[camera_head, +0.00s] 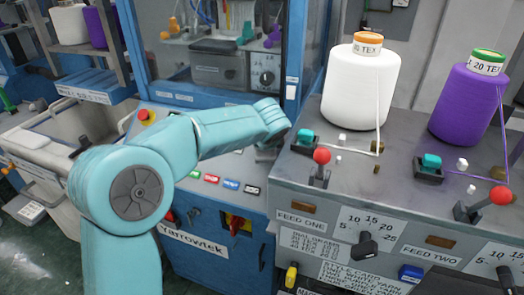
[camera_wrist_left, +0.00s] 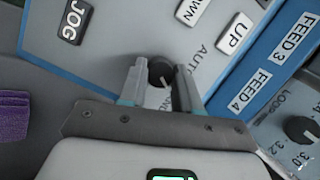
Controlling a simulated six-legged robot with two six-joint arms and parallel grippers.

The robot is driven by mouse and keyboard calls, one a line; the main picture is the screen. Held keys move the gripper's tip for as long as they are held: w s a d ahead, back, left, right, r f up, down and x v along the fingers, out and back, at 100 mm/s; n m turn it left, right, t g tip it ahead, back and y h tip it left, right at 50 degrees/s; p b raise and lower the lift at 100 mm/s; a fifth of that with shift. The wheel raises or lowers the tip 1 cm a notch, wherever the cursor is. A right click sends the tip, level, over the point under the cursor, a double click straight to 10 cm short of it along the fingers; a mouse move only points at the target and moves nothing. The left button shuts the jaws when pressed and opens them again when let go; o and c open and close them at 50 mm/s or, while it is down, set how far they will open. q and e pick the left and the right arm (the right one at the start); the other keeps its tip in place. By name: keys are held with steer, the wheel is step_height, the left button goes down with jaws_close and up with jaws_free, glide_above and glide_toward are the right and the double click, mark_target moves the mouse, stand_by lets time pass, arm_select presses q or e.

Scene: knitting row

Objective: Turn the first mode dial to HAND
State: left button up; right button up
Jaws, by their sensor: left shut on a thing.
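The mode dial (camera_wrist_left: 161,67) is a small round black knob with a pale pointer mark, on a light grey panel in the left wrist view. Lettering that looks like AUTO (camera_wrist_left: 202,60) is printed to its right, partly covered by a finger. My left gripper (camera_wrist_left: 160,76) has one finger on each side of the knob and is shut on it. The pointer seems to face the lower right of that view. HAND is not readable in either view. In the head view my left arm hides the dial. My right gripper is in neither view.
A red button (camera_head: 147,116) stands on the panel. White yarn (camera_head: 360,90), purple yarn (camera_head: 468,105) and a red-knobbed lever (camera_head: 321,157) stand right of my arm.

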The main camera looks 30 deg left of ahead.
arm_select(q)
steer(key=shift+r, duration=0.15)
steer(key=o, duration=1.1)
steer(key=shift+c, duration=0.2)
steer(key=v, duration=0.7)
steer(key=shift+d+r, duration=0.15)
steer(key=shift+d, duration=0.05)
steer(key=shift+s, duration=0.15)
